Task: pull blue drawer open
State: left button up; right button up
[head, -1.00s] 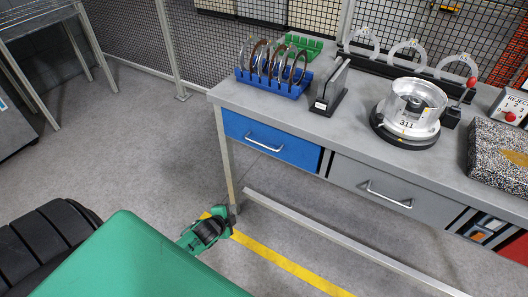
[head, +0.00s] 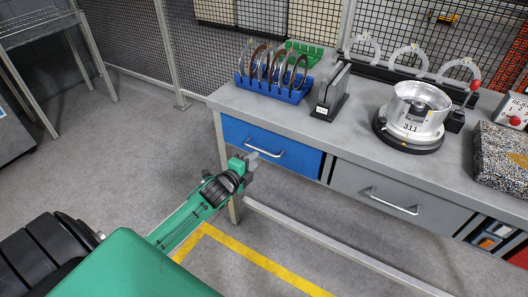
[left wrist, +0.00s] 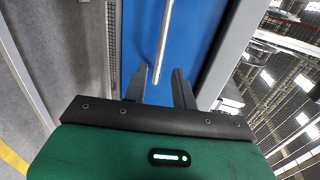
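The blue drawer (head: 295,154) is shut under the left end of the workbench, with a silver bar handle (head: 266,151) across its front. My left gripper (head: 246,160) is just in front of the drawer, near the left end of the handle. In the left wrist view the fingers of my left gripper (left wrist: 160,88) are open and apart, and the handle (left wrist: 163,40) on the blue drawer front (left wrist: 190,45) runs up from between them. The fingers do not close on the handle. My right gripper is not in view.
A grey drawer (head: 345,183) with its own handle is right of the blue one. A bench leg (head: 221,135) stands close to my left gripper.

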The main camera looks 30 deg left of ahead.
aim_at(263, 152)
pick_arm(q)
jog(key=x, duration=0.8)
grip_shut()
